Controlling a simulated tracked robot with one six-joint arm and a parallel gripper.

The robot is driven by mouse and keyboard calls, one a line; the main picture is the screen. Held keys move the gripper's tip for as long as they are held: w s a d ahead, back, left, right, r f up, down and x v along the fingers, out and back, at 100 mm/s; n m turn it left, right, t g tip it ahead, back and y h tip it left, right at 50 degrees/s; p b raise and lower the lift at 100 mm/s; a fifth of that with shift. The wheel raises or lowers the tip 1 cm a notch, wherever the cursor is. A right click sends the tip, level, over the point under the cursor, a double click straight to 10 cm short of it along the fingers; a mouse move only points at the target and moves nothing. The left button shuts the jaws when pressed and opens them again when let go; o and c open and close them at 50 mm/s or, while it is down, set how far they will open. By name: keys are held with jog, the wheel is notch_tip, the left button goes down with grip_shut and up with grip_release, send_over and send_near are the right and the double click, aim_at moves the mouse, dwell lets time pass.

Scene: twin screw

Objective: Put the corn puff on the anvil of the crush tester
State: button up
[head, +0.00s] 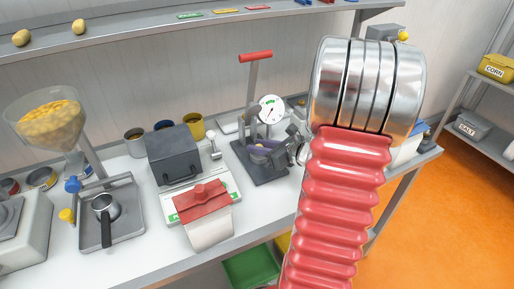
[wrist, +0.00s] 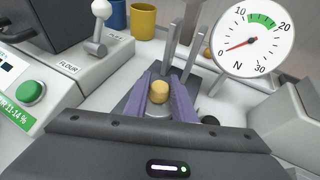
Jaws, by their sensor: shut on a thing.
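The crush tester (head: 254,85) stands on the bench in the head view, with a red-handled lever, a dark base and a round dial. Its dial (wrist: 250,45) is large at the upper right of the wrist view. My gripper (wrist: 159,90) has its purple fingers closed on the tan corn puff (wrist: 159,92). A round grey metal disc, seemingly the anvil (wrist: 158,111), shows just below the puff; I cannot tell whether they touch. In the head view my gripper (head: 263,151) is at the tester, and the puff is hidden there.
A flour moisture meter (head: 175,150) with a dark lid stands left of the tester. Blue and yellow cups (wrist: 143,21) stand behind. A hopper of corn (head: 48,122) and a portafilter tray (head: 110,215) are further left. A grey block (wrist: 290,120) stands close at right.

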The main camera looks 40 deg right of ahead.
jog(key=shift+f, duration=0.1)
jog(key=o, duration=0.8)
jog(key=shift+s+d+r, duration=0.1)
jog(key=shift+s+r, duration=0.2)
jog(key=shift+s, duration=0.1)
jog(key=v, duration=1.1)
jog(key=shift+s, duration=0.2)
